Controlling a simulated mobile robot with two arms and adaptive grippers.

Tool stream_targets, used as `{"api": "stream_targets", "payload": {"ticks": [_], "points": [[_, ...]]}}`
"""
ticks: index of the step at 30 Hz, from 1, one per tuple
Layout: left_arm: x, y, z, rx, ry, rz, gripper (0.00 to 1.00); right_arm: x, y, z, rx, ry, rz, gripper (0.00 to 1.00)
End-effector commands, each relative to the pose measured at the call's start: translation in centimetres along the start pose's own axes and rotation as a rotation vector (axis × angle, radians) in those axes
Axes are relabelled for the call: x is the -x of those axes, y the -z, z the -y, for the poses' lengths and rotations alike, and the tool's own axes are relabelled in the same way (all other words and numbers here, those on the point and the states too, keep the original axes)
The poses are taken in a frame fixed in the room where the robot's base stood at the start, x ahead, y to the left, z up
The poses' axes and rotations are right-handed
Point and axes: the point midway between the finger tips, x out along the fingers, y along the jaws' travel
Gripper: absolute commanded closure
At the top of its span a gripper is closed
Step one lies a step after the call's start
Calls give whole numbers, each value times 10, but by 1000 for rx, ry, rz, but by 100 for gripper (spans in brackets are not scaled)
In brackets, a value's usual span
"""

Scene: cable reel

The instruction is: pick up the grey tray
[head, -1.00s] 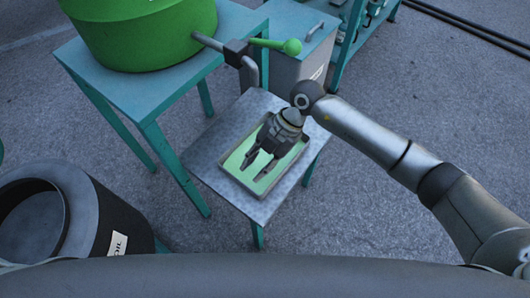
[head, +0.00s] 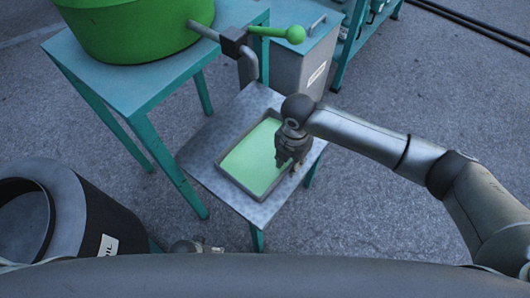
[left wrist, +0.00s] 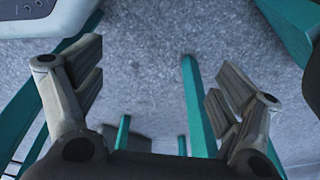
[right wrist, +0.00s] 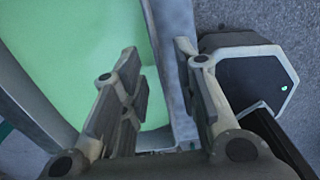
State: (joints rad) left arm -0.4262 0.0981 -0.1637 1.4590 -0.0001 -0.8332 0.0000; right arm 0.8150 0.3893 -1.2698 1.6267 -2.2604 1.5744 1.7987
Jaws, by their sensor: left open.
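The grey tray (head: 238,187) lies on a small metal-topped stand (head: 204,148), with a light green surface inside it. My right gripper (head: 291,166) points down at the tray's right side in the head view. In the right wrist view its open fingers (right wrist: 163,90) stand on either side of the tray's wall (right wrist: 160,55), one over the green inside and one outside. I cannot tell whether they touch it. My left gripper (head: 197,246) shows only partly at the bottom of the head view; in the left wrist view (left wrist: 155,90) it is open and empty.
A teal table (head: 120,92) with a green tub (head: 135,30) stands behind left; its pipe and green-handled valve (head: 275,32) reach over the stand. A grey bin (head: 305,70) is behind. A dark drum (head: 88,215) is at lower left. Floor to the right is clear.

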Motion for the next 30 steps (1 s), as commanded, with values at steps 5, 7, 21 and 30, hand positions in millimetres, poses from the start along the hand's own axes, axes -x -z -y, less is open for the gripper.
{"api": "stream_targets", "payload": {"ticks": [5,7,21,30], "points": [[7,8,1,1,1,-7,11,-21,1,0,1,0,-2,71],[8,8,1,1,1,-6,11,-23,0,0,1,-1,-1,71],[8,8,1,1,2,-6,11,-23,0,0,1,-1,-1,100],[8,8,1,2,2,-6,11,-22,0,-1,1,-4,-1,100]]}}
